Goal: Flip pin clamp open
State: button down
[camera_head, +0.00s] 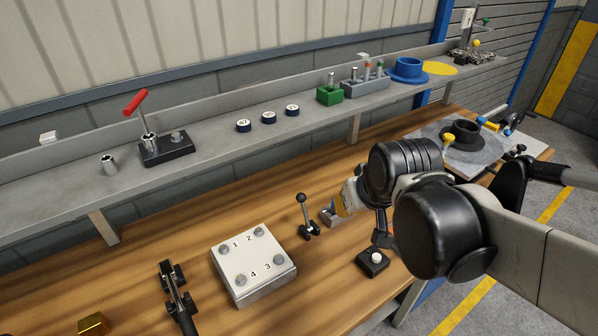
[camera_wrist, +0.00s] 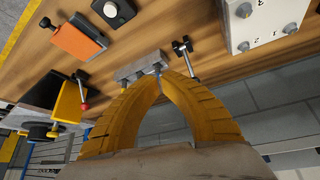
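My gripper (camera_head: 343,205) reaches over the bench, and its two yellow fingers arch together at the tips (camera_wrist: 161,74) in the wrist view. The tips meet at a small grey block (camera_head: 331,216) with a blue part on it; the block also shows in the wrist view (camera_wrist: 143,68). I cannot tell whether the blue part is pinched or only behind the tips. Left of the block stands a black clamp (camera_head: 306,222) with an upright ball-ended lever; its base shows beside the right finger (camera_wrist: 182,47). I cannot tell which of these is the pin clamp.
A white numbered block (camera_head: 254,262) and another black clamp (camera_head: 175,292) lie left. A black button box (camera_head: 373,262) is close to the right. A gold block (camera_head: 94,324) is at front left. A grey shelf (camera_head: 215,150) with parts runs behind.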

jog(key=w+a+r+n+p, duration=0.1)
jog(key=w+a+r+p, duration=0.2)
jog(key=w, duration=0.2)
jog(key=n+g+p, duration=0.1)
jog(key=p, duration=0.4)
send_over(305, 212)
jog(key=f, duration=0.1)
jog(key=shift+w+f+y, duration=0.1)
jog(key=shift+w+y, duration=0.1)
jog(key=shift+y, duration=0.1)
jog(key=shift+f, duration=0.1)
jog(key=b+x, duration=0.3)
jog(key=x, duration=0.7)
jog(key=shift+s, duration=0.1)
